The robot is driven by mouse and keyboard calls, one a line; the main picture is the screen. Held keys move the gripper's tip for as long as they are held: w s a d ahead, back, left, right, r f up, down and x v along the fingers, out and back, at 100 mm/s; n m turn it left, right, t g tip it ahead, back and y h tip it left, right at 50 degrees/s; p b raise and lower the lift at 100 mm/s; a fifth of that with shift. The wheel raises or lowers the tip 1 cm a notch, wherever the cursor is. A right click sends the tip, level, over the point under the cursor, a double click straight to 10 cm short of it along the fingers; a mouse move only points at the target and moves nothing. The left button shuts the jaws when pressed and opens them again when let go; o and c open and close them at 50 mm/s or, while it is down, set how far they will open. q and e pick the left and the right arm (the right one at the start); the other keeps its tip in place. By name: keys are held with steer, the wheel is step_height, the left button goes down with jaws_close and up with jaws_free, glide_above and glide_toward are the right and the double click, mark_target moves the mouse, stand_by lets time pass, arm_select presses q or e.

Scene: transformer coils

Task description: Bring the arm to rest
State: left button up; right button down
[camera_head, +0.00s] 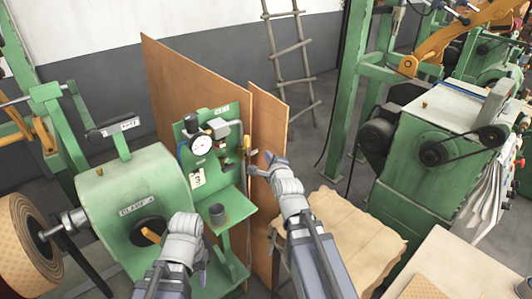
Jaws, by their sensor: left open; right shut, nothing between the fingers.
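My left gripper (200,262) is low in the head view, in front of the green panel stand and beside the green clamp machine. It is open, and I see nothing in it; its wrist partly hides the fingers. My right gripper (262,164) is raised at the middle, by the right edge of the green panel (186,142) and in front of the brown board. It is shut with nothing held. Its fingertips are close to a thin upright yellow-handled item (247,146) at the panel edge; I cannot tell if they touch.
The green clamp machine (135,190) with a coil roll (22,240) stands at the left. A gauge (201,144) and a dark cup (217,213) are on the stand. Brown boards (190,88) rise behind. Tan sheets (350,235) and a green motor machine (420,180) are right.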

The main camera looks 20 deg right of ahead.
steer(key=shift+s, duration=0.15)
steer(key=s+a+f+n+g+y, duration=0.2)
steer(key=s+a+f+n+g, duration=0.55)
steer(key=a+f+n, duration=0.45)
steer(key=s+a+f+n+g, duration=0.1)
steer(key=s+n+g, duration=0.1)
steer(key=s+n, duration=0.3)
steer(key=s+a+f+n+g+h, duration=0.1)
steer(key=s+a+f+n+g, duration=0.1)
steer(key=s+n, duration=0.3)
steer(key=s+a+f+n+g+h, duration=0.1)
steer(key=s+n+g, duration=0.3)
steer(key=s, duration=0.4)
steer(key=shift+a+f+n, duration=0.4)
steer(key=shift+a+n, duration=0.35)
steer(key=shift+n, duration=0.15)
